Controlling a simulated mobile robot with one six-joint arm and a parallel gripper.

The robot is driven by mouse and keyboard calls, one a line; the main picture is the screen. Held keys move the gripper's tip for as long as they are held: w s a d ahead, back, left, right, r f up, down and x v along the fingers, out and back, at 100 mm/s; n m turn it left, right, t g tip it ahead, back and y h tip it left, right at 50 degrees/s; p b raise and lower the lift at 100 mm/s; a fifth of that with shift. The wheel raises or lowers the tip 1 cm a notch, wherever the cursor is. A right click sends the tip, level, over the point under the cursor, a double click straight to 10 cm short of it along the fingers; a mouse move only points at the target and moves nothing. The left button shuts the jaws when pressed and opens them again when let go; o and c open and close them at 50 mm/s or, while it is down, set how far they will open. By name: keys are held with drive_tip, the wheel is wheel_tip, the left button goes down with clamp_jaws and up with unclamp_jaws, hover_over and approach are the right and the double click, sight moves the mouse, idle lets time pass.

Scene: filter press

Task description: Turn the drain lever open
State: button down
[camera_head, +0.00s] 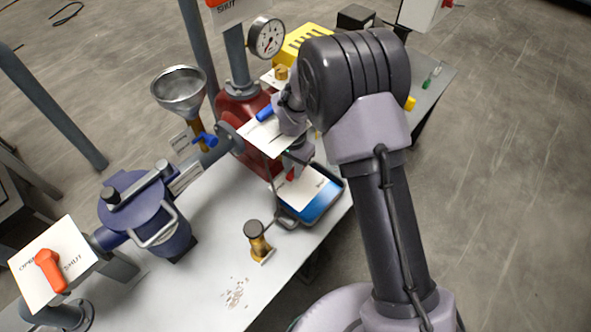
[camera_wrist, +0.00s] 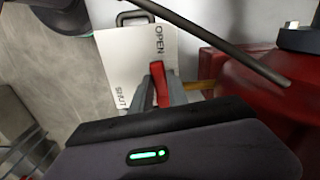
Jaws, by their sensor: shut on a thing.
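The drain lever is a red handle (camera_wrist: 160,84) in front of a white plate (camera_wrist: 135,62) marked OPEN and SHUT. In the wrist view it stands nearly upright between my gripper's fingers (camera_wrist: 160,90), its visible end below the word OPEN; SHUT lies to its left and lower. My gripper is shut on it. Its pivot is hidden by the gripper. In the head view my gripper (camera_head: 297,160) reaches down beside the red body (camera_head: 240,125), and a small bit of the red lever (camera_head: 291,174) shows below it.
A blue tray (camera_head: 322,208) sits below my gripper. A funnel (camera_head: 180,90) and gauge (camera_head: 266,38) rise behind. The bench front is mostly clear.

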drive_tip(key=shift+w+a+m, duration=0.15)
drive_tip(key=shift+a+m, duration=0.05)
drive_tip(key=shift+m, duration=0.5)
drive_tip(key=c, duration=1.3)
unclamp_jaws()
